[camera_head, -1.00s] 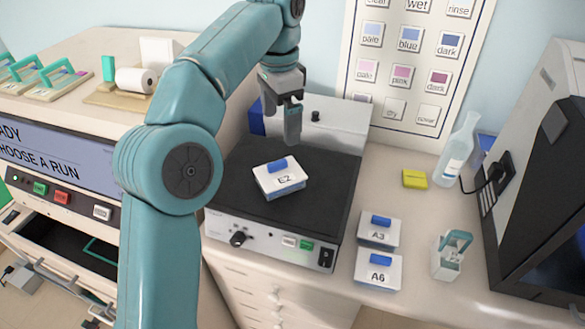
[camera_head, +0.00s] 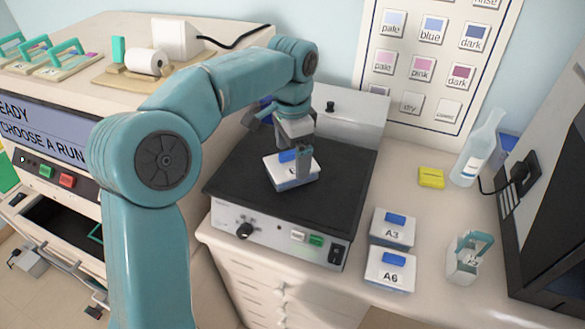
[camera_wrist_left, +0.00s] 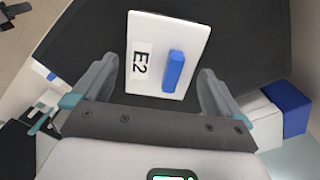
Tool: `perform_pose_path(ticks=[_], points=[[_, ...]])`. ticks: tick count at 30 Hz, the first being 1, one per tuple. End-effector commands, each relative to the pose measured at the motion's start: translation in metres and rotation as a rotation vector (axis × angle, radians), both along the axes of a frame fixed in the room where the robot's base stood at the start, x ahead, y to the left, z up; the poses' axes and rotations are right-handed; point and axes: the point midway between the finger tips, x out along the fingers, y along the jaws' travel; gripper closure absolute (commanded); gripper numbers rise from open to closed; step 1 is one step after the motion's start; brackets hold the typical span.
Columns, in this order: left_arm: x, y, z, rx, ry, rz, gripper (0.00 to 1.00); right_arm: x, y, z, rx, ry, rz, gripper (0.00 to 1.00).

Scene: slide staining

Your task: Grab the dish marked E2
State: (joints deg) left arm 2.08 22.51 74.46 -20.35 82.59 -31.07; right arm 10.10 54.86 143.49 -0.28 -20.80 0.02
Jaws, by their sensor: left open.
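The dish marked E2 (camera_head: 290,180) is a white box with a blue handle on its lid. It sits on the black top of the shaker-like device (camera_head: 240,185). In the head view, my left gripper (camera_head: 292,160) is right over it and hides much of its label. In the left wrist view, the E2 dish (camera_wrist_left: 165,60) lies ahead of my left gripper (camera_wrist_left: 156,85), its blue handle (camera_wrist_left: 174,70) between the lines of the two spread fingers. The left gripper is open and empty. My right gripper is not in view.
Dishes A3 (camera_head: 392,232) and A6 (camera_head: 389,273) stand on the counter right of the device. A slide holder (camera_head: 466,262), a yellow block (camera_head: 431,178) and a clear bottle (camera_head: 478,150) stand farther right. A wall chart (camera_head: 440,50) hangs behind.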

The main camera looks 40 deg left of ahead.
Motion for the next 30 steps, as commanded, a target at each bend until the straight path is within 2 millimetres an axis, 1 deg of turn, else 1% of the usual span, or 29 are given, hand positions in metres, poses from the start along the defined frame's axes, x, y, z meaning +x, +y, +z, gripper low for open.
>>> perform_pose_path(ticks=[1, 3, 6, 9, 14, 15, 17, 18, 19, 20, 21, 26, 30], points=[[0.000, 0.001, -0.009, 0.000, 0.006, 0.001, 0.00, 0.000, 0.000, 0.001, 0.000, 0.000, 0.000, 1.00], [0.001, 0.001, -0.021, 0.000, 0.004, 0.000, 0.00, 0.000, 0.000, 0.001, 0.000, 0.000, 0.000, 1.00], [0.002, 0.001, -0.032, 0.000, 0.002, 0.001, 0.00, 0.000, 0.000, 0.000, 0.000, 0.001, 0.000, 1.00], [0.002, 0.001, -0.036, 0.000, 0.002, 0.001, 0.00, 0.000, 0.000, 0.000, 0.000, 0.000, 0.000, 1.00], [0.002, 0.001, -0.036, 0.001, 0.001, 0.001, 0.00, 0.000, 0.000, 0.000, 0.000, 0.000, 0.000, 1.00], [0.002, 0.001, -0.036, 0.001, 0.001, 0.001, 0.06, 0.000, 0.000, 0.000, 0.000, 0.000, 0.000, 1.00], [0.002, 0.001, -0.036, 0.001, 0.001, 0.001, 0.26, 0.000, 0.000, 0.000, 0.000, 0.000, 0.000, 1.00], [0.002, 0.001, -0.036, 0.001, 0.001, 0.001, 0.39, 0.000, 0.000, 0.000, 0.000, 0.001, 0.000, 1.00], [0.002, 0.001, -0.036, 0.001, 0.001, 0.001, 0.44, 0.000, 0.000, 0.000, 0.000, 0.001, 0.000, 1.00], [0.002, 0.001, -0.035, 0.000, 0.000, 0.001, 0.44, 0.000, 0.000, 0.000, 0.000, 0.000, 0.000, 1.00], [0.002, 0.001, -0.035, 0.000, 0.000, 0.001, 0.50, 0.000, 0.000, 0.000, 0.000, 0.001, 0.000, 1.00], [0.002, 0.001, -0.035, 0.000, 0.000, 0.000, 0.50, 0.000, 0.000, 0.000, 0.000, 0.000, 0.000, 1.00], [0.003, 0.001, -0.028, 0.000, -0.001, 0.000, 0.50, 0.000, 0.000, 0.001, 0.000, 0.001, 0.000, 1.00]])
